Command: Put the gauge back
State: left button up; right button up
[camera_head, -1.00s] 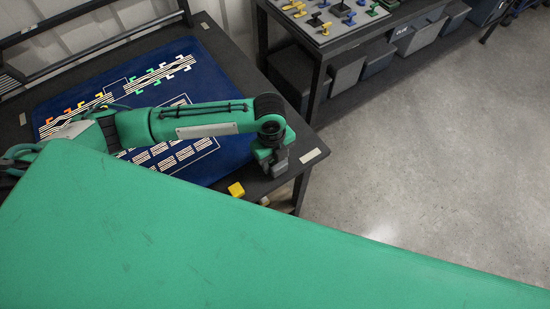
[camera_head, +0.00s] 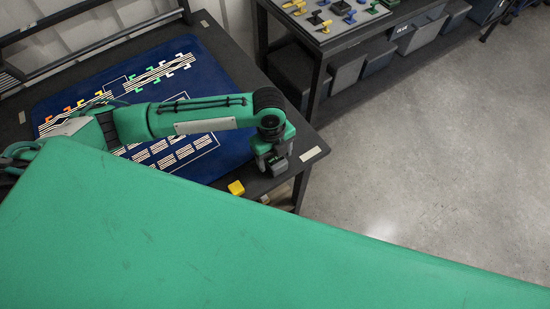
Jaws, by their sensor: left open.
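My left gripper (camera_head: 275,163) is at the right edge of the dark table, pointing down, its jaws apart. A small dark grey block (camera_head: 279,167) is at the fingertips; I cannot tell whether it touches them. A yellow block (camera_head: 236,188) lies on the table's front edge, left of the gripper and apart from it. I cannot tell which thing is the gauge. The blue mat (camera_head: 228,72) carries striped rods (camera_head: 160,74) with coloured clips, and rows of short striped pieces (camera_head: 184,152). My left arm covers part of the mat. My right gripper is not in view.
A second table (camera_head: 318,42) at the top holds a grey panel with small coloured parts (camera_head: 341,9). Grey bins (camera_head: 342,77) stand on its lower shelf. Open floor (camera_head: 430,150) lies at right. My own green body fills the foreground.

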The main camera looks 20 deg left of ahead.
pick_arm(q)
notch_tip(320, 180, up, 10)
jog(key=a+b, duration=0.1)
jog(key=b, duration=0.1)
jog(key=shift+w+r, duration=0.15)
jog(key=shift+w, duration=0.25)
